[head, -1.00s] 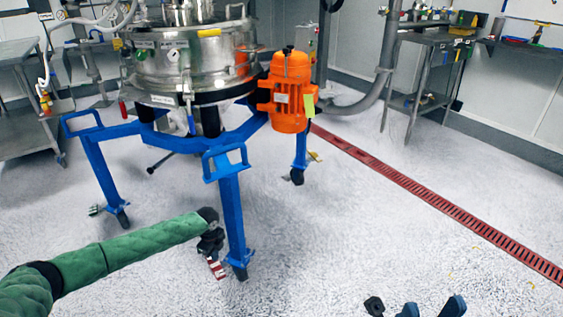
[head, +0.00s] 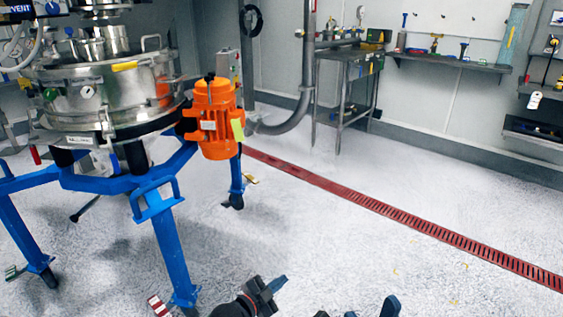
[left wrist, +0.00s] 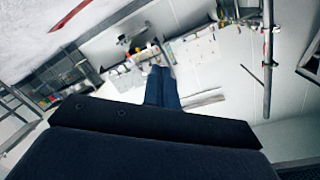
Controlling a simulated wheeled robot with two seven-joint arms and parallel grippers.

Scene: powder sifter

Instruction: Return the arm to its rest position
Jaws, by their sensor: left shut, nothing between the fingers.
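My left gripper (head: 279,284) is at the bottom middle of the head view, with its blue fingers shut and empty, apart from the sifter frame. The shut fingers (left wrist: 163,88) also show in the left wrist view, pointing toward a wall with shelves and tools. My right gripper (head: 372,309) shows only at the bottom edge of the head view. Its two blue fingertips stand apart, with the rest cut off. The steel sifter (head: 100,85) stands on a blue wheeled frame (head: 172,250) at the left.
An orange motor (head: 213,120) is mounted on the sifter's right side. A red floor drain (head: 400,218) runs diagonally across the pale floor. A metal table (head: 345,80) stands by the back wall, with a wall shelf (head: 455,64) beside it. The floor at right is clear.

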